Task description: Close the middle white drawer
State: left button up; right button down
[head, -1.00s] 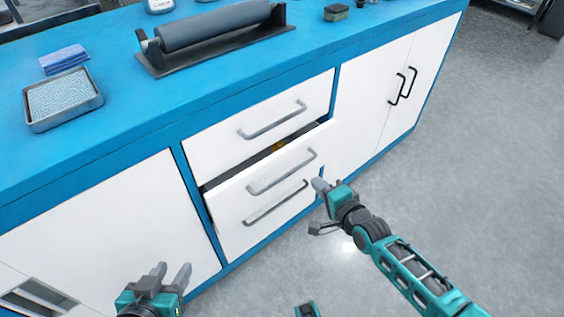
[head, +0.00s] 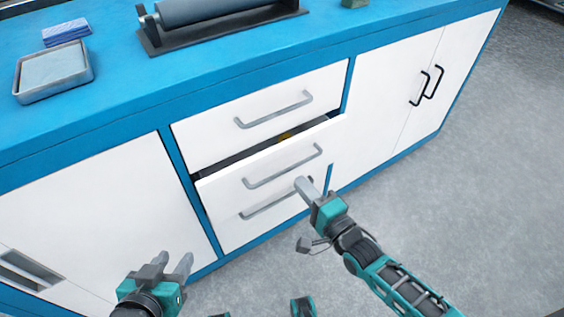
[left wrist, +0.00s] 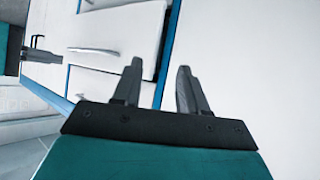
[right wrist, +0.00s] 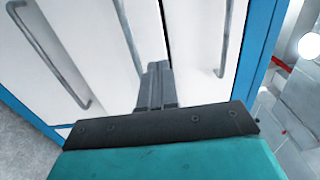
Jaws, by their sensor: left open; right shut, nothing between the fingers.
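The middle white drawer (head: 225,186) stands partly open in the head view, with a dark gap above its front and a yellowish item just visible inside. Its grey bar handle (head: 283,168) is on the front. My right gripper (head: 304,187) is shut and empty, its tips at the drawer front near the handle's right end; I cannot tell whether they touch. In the right wrist view the shut fingers (right wrist: 157,70) point at the white fronts, close to the middle handle (right wrist: 127,38). My left gripper (head: 172,265) is open and empty, low before the left cabinet door; its spread fingers show in the left wrist view (left wrist: 160,75).
The top drawer (head: 255,108) is shut above, and the bottom drawer's handle (head: 275,200) shows below. A roller device (head: 220,18), a metal tray (head: 52,72) and blue cloths (head: 66,32) lie on the blue counter (head: 115,75). Grey floor (head: 470,200) is free at right.

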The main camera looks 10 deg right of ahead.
aim_at(275, 153)
jog(key=b+x, duration=0.2)
jog(key=x, duration=0.6)
jog(key=shift+w+f, duration=0.1)
jog(key=shift+f, duration=0.05)
jog(key=shift+w+a+b, duration=0.25)
jog(key=shift+w+b, duration=0.1)
jog(key=shift+w, duration=0.15)
pick_arm(q)
jog(key=shift+w+d+f+h, duration=0.3)
jog(key=shift+d+f, duration=0.15)
jog(key=shift+d, duration=0.2)
pick_arm(e)
jog(key=shift+w, duration=0.1)
pick_arm(q)
jog(key=shift+a, duration=0.1)
